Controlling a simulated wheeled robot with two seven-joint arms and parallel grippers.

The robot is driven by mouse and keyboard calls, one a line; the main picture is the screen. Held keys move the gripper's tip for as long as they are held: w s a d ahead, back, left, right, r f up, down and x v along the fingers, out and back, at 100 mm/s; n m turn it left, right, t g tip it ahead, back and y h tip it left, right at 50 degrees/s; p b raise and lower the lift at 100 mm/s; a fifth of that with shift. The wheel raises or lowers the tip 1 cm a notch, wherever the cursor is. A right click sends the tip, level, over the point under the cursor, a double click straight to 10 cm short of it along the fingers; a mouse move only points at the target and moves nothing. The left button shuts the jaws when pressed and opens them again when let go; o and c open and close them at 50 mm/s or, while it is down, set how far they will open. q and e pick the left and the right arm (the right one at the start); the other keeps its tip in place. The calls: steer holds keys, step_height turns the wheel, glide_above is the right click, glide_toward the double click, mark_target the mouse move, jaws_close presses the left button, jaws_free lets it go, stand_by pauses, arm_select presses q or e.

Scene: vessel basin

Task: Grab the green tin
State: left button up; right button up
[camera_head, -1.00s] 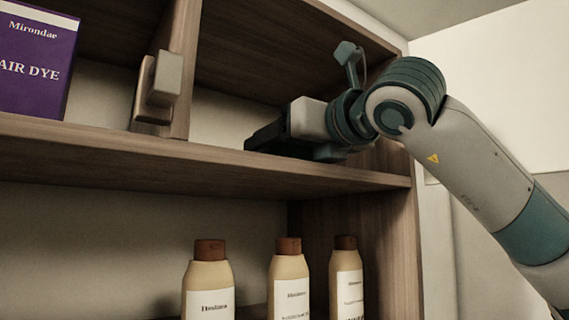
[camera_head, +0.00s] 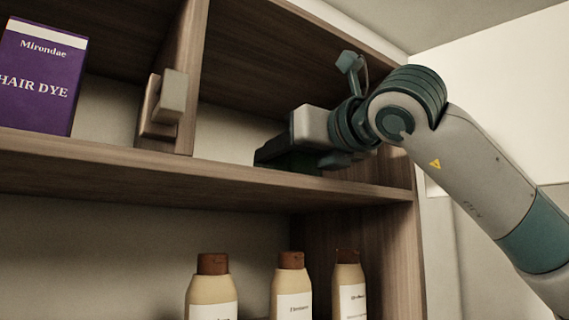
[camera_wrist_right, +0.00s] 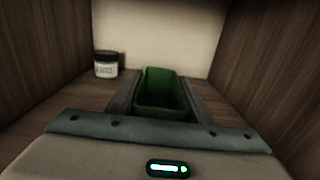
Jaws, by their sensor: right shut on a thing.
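The green tin (camera_wrist_right: 160,92) is an open-topped box between the two fingers of my right gripper (camera_wrist_right: 157,98) in the right wrist view. The fingers lie along its left and right sides, and the gripper is shut on it. In the head view my right gripper (camera_head: 285,160) reaches into the upper right compartment just above the shelf board. A dark green patch shows at the gripper there, but I cannot clearly make out the tin. I cannot tell whether the tin touches the shelf. My left gripper is not in view.
A white jar with a dark lid (camera_wrist_right: 106,64) stands left of the tin, near the back wall. A divider (camera_head: 189,75) with a grey block (camera_head: 171,97) bounds the compartment. A purple hair dye box (camera_head: 42,78) stands left. Brown-capped bottles (camera_head: 292,292) stand on the level below.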

step_height(320, 180, up, 9)
steer(key=b, duration=0.1)
steer(key=shift+r+b, duration=0.15)
steer(key=shift+b, duration=0.15)
